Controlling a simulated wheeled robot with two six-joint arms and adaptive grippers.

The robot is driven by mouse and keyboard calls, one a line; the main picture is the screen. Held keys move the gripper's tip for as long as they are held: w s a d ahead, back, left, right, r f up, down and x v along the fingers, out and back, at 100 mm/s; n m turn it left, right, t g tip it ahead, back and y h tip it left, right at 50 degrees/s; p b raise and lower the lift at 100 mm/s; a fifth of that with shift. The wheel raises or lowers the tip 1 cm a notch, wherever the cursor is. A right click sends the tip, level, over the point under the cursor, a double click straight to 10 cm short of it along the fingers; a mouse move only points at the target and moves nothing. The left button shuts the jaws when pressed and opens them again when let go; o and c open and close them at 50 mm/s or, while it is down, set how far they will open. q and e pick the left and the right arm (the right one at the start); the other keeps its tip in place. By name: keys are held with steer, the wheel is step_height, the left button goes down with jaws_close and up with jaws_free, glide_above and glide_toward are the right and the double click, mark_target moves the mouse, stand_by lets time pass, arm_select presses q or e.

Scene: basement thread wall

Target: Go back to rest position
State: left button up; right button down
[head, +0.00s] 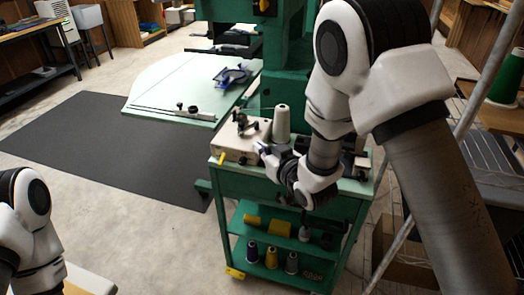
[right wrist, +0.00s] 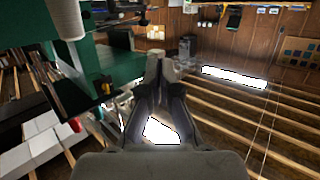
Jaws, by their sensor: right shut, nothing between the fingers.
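My right gripper (head: 268,152) is over the top of the green cart, close to a white thread cone (head: 281,124). In the right wrist view its two fingers (right wrist: 160,68) meet at the tips, and nothing is between them. A pale thread cone (right wrist: 66,18) shows at the upper left of that view. My left arm shows only in part at the lower left of the head view; its gripper is out of the frame.
The green cart (head: 228,174) holds a cream machine (head: 238,138) on top and several thread spools on its lower shelf. A pale green table (head: 165,86) with a blue hoop (head: 232,76) stands behind. A dark mat (head: 90,140) and open floor lie at left.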

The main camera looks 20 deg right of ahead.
steer(key=s+d+f+m+g+h+p, duration=0.1)
steer(key=s+d+f+g, duration=0.1)
steer(key=s+f, duration=0.45)
steer(key=s+d+f+m+g+h, duration=0.1)
steer(key=s+f+g, duration=0.25)
steer(key=f, duration=0.55)
steer(key=s+d+f+g+p, duration=0.1)
steer(key=s+d+f+g, duration=0.1)
steer(key=s+f, duration=0.45)
steer(key=s+d+f+g+h, duration=0.1)
steer(key=s+f+g, duration=0.3)
steer(key=s, duration=0.6)
steer(key=s+d+f+m+g, duration=0.1)
steer(key=s+f+g, duration=0.2)
steer(key=s, duration=0.7)
steer(key=shift+d+f+g+h, duration=0.3)
steer(key=shift+f+g+h, duration=0.05)
steer(key=shift+f+h, duration=0.05)
